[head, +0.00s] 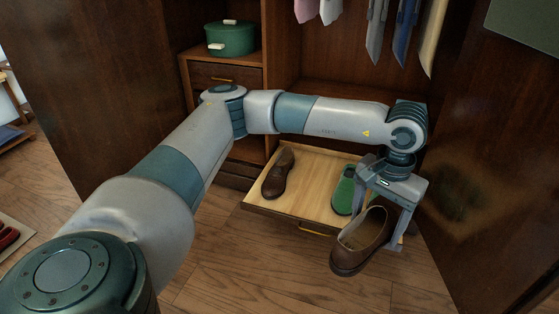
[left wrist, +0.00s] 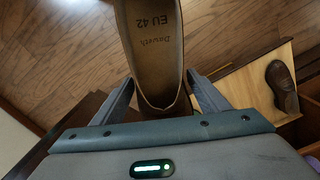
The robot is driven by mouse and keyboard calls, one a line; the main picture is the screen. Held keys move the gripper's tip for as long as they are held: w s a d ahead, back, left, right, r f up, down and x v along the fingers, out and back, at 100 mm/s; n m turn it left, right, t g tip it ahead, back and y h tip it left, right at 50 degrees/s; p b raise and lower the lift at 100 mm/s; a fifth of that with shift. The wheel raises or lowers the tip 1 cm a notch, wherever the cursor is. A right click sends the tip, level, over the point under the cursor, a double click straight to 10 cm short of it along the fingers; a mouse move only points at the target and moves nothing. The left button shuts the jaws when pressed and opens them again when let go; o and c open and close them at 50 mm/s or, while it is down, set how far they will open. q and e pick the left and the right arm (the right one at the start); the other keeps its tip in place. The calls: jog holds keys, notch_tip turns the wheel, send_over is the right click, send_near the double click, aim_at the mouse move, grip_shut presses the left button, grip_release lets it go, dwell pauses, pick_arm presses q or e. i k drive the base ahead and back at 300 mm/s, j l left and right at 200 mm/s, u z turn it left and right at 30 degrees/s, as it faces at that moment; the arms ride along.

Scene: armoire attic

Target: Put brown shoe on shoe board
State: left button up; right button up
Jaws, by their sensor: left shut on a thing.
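A brown shoe (head: 352,250) is held by the heel end in my left gripper (head: 382,222), its toe pointing down and to the left. It hangs in front of the shoe board (head: 312,190), a pale pull-out wooden board low in the armoire. In the left wrist view the shoe's insole (left wrist: 152,48), printed "EU 42", shows between the two fingers. Another brown shoe (head: 278,174) stands on the left part of the board; it also shows in the left wrist view (left wrist: 282,86). A green shoe (head: 343,192) stands on the board's right, partly behind my gripper. My right gripper is out of view.
The board has bare room between the brown and green shoes. Armoire side panels (head: 495,150) rise close on the right. A green pot (head: 231,39) sits on the drawer unit, and clothes (head: 402,35) hang above. A red shoe (head: 8,236) lies at far left.

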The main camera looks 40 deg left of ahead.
aim_at(313, 186)
jog(key=i+j+u, duration=0.1)
jog(key=u, duration=0.3)
jog(key=i+j+u, duration=0.15)
jog(key=u, duration=0.25)
jog(key=i+j+u, duration=0.2)
jog(key=u, duration=0.25)
jog(key=i+j+u, duration=0.15)
jog(key=u, duration=0.3)
jog(key=i+j+z, duration=0.3)
jog(key=i+z, duration=0.15)
jog(key=i+j+z, duration=0.1)
jog(key=j+z, duration=0.5)
jog(key=z, duration=0.2)
jog(key=j+z, duration=0.75)
jog(key=i, duration=0.5)
